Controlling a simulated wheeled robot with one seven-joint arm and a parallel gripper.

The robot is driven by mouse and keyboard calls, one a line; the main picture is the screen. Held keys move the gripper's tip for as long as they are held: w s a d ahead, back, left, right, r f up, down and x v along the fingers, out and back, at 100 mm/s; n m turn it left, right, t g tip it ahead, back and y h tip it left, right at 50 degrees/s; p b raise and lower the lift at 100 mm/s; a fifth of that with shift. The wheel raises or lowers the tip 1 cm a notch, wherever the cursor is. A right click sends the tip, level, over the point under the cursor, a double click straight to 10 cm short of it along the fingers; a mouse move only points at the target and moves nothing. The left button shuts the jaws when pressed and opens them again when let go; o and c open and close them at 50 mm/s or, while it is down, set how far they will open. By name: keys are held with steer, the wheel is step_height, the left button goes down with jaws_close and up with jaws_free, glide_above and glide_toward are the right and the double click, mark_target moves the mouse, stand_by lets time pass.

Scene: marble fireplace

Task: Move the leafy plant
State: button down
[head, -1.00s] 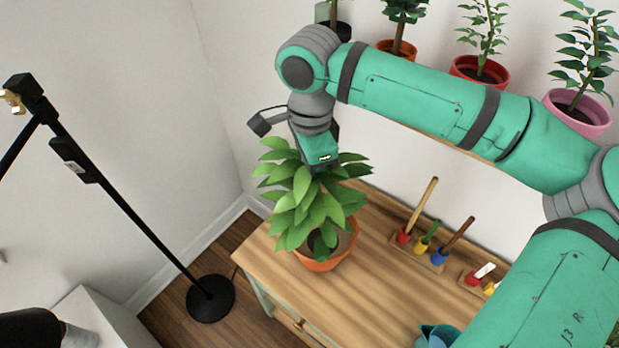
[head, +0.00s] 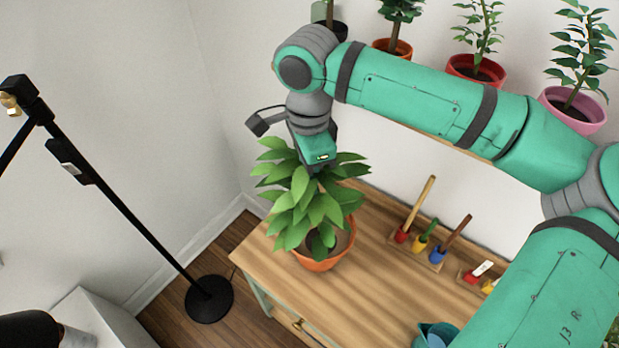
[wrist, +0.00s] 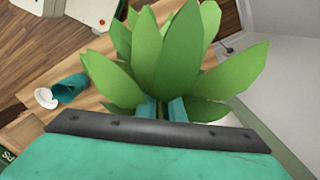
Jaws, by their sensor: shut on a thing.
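The leafy plant (head: 309,207) has broad green leaves and stands in an orange pot (head: 322,262) near the left end of the wooden table. My gripper (wrist: 163,108) reaches down into the top of the plant from above. Its two teal fingers show among the leaves in the wrist view, shut on the plant (wrist: 165,55). Leaves hide the fingertips and the exact spot of the grip. In the head view the gripper's fingers are hidden by the foliage. I cannot tell whether the pot rests on the table or is slightly raised.
The wooden table (head: 365,300) holds tools in wooden holders (head: 422,249) and a teal watering can (head: 436,335). Potted plants line a shelf behind my arm, including one in a pink pot (head: 572,110). A black lamp stand (head: 120,205) stands on the floor at left.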

steer(key=a, duration=0.8)
steer(key=shift+w+a, duration=0.3)
steer(key=shift+w, duration=0.1)
stand_by(0.5)
steer(key=a, duration=0.2)
steer(key=s+a, duration=0.1)
steer(key=shift+s+a, duration=0.1)
steer(key=shift+a, duration=0.3)
steer(key=shift+s, duration=0.1)
